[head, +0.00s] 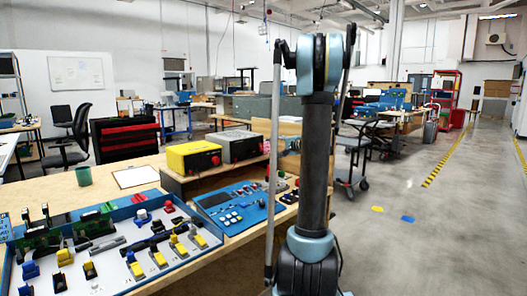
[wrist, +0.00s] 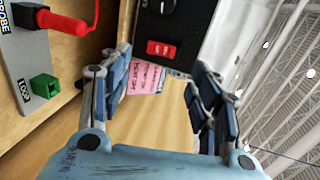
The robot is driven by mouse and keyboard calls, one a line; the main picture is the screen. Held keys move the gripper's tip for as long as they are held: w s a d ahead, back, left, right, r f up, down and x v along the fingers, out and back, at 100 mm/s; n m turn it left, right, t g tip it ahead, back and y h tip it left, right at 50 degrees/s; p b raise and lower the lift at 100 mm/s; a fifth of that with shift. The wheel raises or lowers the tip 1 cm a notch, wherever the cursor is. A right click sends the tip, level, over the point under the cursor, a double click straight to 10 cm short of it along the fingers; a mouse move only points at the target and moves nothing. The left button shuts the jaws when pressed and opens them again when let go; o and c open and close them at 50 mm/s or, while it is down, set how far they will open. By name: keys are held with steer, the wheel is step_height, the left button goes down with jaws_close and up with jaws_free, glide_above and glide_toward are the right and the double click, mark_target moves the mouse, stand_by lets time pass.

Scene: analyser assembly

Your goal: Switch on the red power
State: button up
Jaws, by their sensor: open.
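A red rocker switch (wrist: 161,48) sits on a black panel (wrist: 182,22) in the wrist view, below a black round knob (wrist: 163,5). I take it to be the red power switch; its on or off position is not clear. My gripper (wrist: 160,88) is open and empty, its two blue-grey fingers spread wide. The switch shows beyond the gap between the fingers, apart from them. In the head view my arm stands in the middle, and I cannot make out the gripper or this switch there.
In the wrist view, a red probe (wrist: 62,22) and a green socket (wrist: 45,86) are on a grey plate at left; a pink note (wrist: 146,77) lies below the panel.

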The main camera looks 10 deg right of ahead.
mark_target(261, 148)
steer(key=x, duration=0.7)
steer(key=shift+w+a+f, duration=0.1)
steer(key=shift+w+a, duration=0.1)
steer(key=shift+w, duration=0.05)
steer(key=shift+c, duration=0.6)
steer(key=c, duration=0.9)
